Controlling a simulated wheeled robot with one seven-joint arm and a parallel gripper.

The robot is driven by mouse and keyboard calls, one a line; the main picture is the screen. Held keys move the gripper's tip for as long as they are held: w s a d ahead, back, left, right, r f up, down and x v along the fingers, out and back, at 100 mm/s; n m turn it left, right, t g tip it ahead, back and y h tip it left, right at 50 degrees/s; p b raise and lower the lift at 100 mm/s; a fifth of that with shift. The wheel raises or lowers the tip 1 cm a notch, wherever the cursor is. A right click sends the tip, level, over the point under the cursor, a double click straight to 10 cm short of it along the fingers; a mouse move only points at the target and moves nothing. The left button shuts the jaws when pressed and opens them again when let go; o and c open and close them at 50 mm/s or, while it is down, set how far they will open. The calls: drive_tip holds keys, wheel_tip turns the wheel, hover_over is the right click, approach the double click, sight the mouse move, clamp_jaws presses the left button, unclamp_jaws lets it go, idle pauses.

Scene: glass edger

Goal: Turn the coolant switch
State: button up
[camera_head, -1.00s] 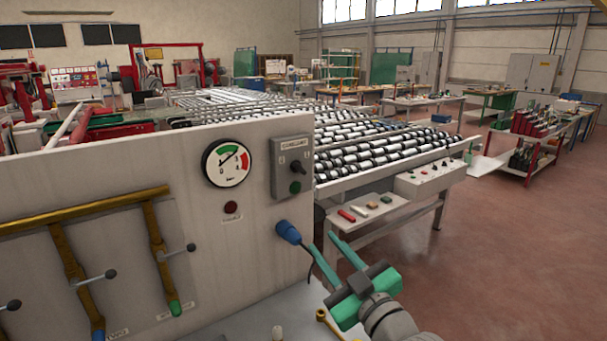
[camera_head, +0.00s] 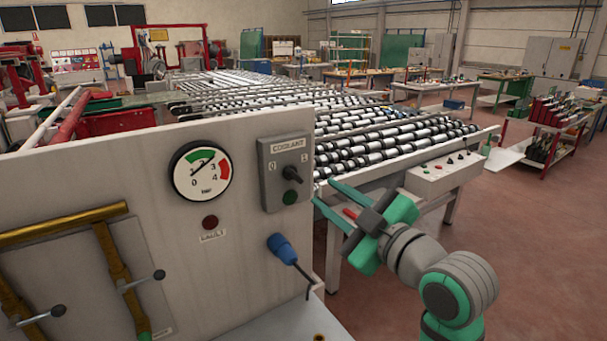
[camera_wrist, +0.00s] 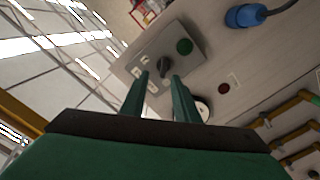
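The grey coolant switch box (camera_head: 271,188) is on the pale panel, below the rollers' near corner in the body view. Its dark switch knob (camera_head: 291,174) sits between the marks 0 and 1, above a green button (camera_head: 289,198). I cannot tell which mark the knob points to. My gripper (camera_head: 324,192) is open and empty, just right of the box. In the wrist view the knob (camera_wrist: 163,67) shows just beyond and between the open fingertips (camera_wrist: 160,80). The fingers appear apart from it. The box (camera_wrist: 150,48) shows behind them.
A pressure gauge (camera_head: 201,173) and a dark red lamp (camera_head: 210,222) are left of the box. A blue plug (camera_head: 281,248) with a cable sticks out below it. Brass pipes with levers (camera_head: 62,231) are at left. The roller table (camera_head: 400,145) stands behind; open floor is at right.

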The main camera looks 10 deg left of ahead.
sight(297, 178)
drive_tip(key=x, duration=0.5)
drive_tip(key=s+a+x, duration=0.1)
drive_tip(key=x, duration=0.2)
drive_tip(key=shift+s+f, duration=0.1)
drive_tip(key=shift+w+a, duration=0.35)
drive_tip(key=shift+w, duration=0.3)
drive_tip(key=shift+c, duration=0.3)
clamp_jaws()
